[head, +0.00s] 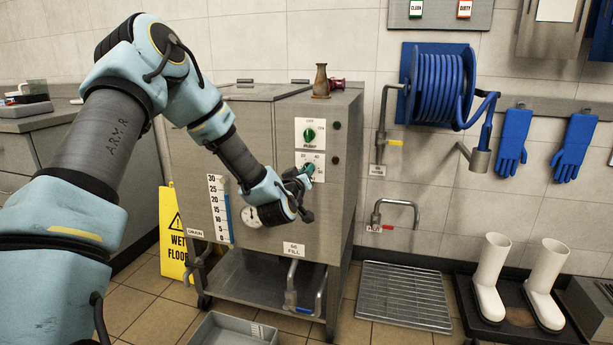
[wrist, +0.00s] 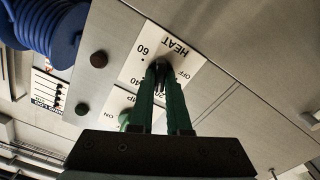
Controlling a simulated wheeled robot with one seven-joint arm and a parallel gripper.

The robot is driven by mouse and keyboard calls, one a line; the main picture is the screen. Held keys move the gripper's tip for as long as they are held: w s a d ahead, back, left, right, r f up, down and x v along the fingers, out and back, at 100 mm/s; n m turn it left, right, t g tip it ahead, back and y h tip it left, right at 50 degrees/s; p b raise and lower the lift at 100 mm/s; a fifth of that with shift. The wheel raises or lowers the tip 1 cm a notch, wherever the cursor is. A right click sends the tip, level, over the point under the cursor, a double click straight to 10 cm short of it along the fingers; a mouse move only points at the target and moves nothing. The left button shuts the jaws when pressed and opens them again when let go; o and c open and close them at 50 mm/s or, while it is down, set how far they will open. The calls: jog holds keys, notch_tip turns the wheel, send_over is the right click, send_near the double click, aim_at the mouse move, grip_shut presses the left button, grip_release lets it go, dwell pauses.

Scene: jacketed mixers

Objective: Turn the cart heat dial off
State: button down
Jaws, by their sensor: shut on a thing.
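The cart (head: 270,130) is a grey steel cabinet on casters with controls on its front. Its heat dial (wrist: 158,69) is a dark knob on a white plate (wrist: 134,68) marked HEAT, OFF, 20, 40 and 60. My gripper (wrist: 159,78) has its green fingers shut on this dial, one on each side. Which mark the dial points to cannot be told. In the head view my gripper (head: 303,174) reaches the lower plate on the cart's front and hides most of the dial.
A green pump dial (head: 308,135) sits just above the heat plate. A level scale (head: 220,208) and a round gauge (head: 252,216) are lower left. A brass-coloured vessel (head: 320,82) stands on top. A yellow wet-floor sign (head: 176,235) is at left, a floor rack (head: 403,295) at right.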

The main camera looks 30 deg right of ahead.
jog(key=n+b, duration=0.1)
jog(key=n, duration=0.5)
jog(key=n+b, duration=0.1)
jog(key=n, duration=0.5)
jog(key=shift+a+f+n+b, duration=0.1)
jog(key=shift+f+n+b, duration=0.1)
jog(key=shift+n+b, duration=0.15)
dwell(0.4)
jog(key=c, duration=0.9)
grip_release()
jog(key=v, duration=1)
jog(key=shift+s+a, duration=0.25)
jog(key=shift+a, duration=0.05)
